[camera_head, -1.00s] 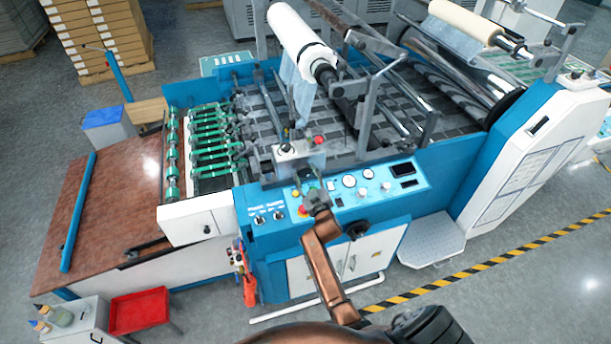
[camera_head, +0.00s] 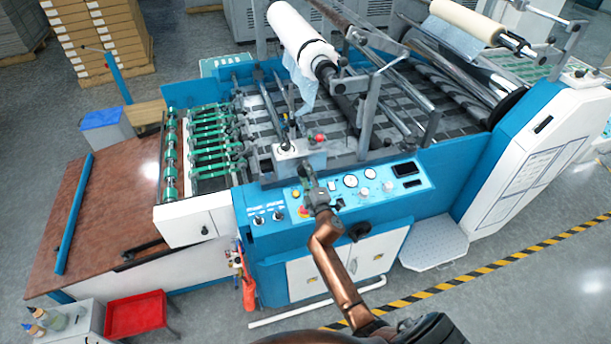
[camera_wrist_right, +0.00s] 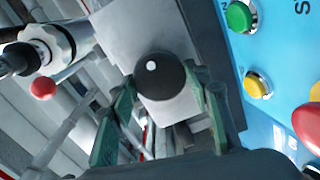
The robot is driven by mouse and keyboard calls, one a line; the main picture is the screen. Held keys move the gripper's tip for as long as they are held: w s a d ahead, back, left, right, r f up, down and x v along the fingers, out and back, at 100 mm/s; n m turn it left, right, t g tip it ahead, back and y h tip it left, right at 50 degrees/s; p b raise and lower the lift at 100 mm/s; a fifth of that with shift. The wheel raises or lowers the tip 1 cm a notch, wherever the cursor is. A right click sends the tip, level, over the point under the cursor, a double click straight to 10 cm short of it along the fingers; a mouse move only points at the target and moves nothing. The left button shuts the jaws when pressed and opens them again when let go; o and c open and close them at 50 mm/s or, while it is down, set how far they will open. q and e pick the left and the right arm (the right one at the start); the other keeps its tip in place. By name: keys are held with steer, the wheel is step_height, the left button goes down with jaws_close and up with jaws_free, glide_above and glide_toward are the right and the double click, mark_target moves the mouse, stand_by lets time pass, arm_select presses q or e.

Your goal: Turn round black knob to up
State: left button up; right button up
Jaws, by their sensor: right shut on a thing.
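The round black knob (camera_wrist_right: 159,77), a ball with a white dot on its face, shows in the middle of the wrist view before a grey metal plate. My right gripper (camera_wrist_right: 163,108) has its green-padded fingers on either side of the knob and is shut on it. In the head view my right gripper (camera_head: 309,178) is at the front of the blue machine, above its control panel (camera_head: 375,201). The knob is too small and covered there to make out clearly. My left gripper is in neither current view.
Green (camera_wrist_right: 239,17), yellow (camera_wrist_right: 257,84) and red (camera_wrist_right: 309,125) buttons lie close to the right of the gripper in the wrist view. A small red ball (camera_wrist_right: 43,88) is at left. A white roll (camera_head: 298,38) hangs above the machine bed.

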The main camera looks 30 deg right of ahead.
steer(key=n, duration=0.5)
steer(key=shift+f+n+b, duration=0.15)
steer(key=shift+n+b, duration=0.25)
steer(key=n, duration=0.4)
steer(key=n+p, duration=0.1)
steer(key=n, duration=0.3)
steer(key=shift+d, duration=0.1)
steer(key=shift+f+n+p, duration=0.1)
steer(key=shift+n+p, duration=0.3)
steer(key=shift+n, duration=1.2)
steer(key=o, duration=1.1)
steer(key=shift+s, duration=0.15)
